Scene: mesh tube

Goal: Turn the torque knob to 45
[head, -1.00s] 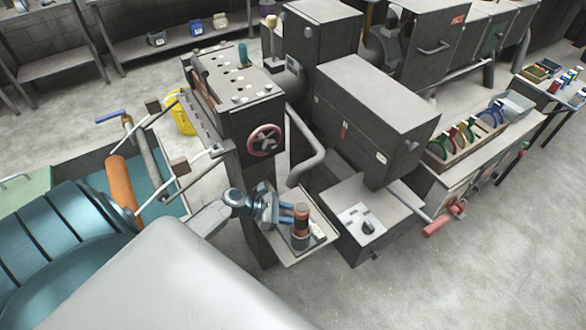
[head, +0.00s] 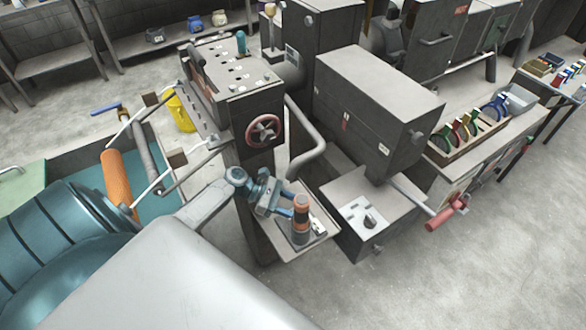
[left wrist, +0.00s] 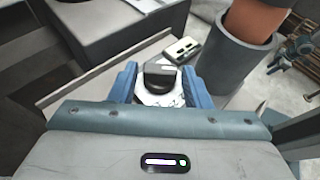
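A dark rounded knob (left wrist: 158,79) on a pale, marked plate (left wrist: 160,97) shows in the left wrist view, straight ahead between my fingers. My left gripper (left wrist: 162,82) is open, with one blue finger on each side of the knob; I cannot tell whether they touch it. In the head view my left gripper (head: 284,202) is over the small tray (head: 290,253), and it hides this knob. Another dark knob on a white panel (head: 369,220) sits on the box to the right. My right gripper is not in view.
A grey cup (head: 300,236) with an orange-handled item (head: 301,204) stands on the tray close to my gripper; it also shows in the left wrist view (left wrist: 233,60). A small pale device (left wrist: 182,49) lies behind the knob. A red handwheel (head: 264,131) is above.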

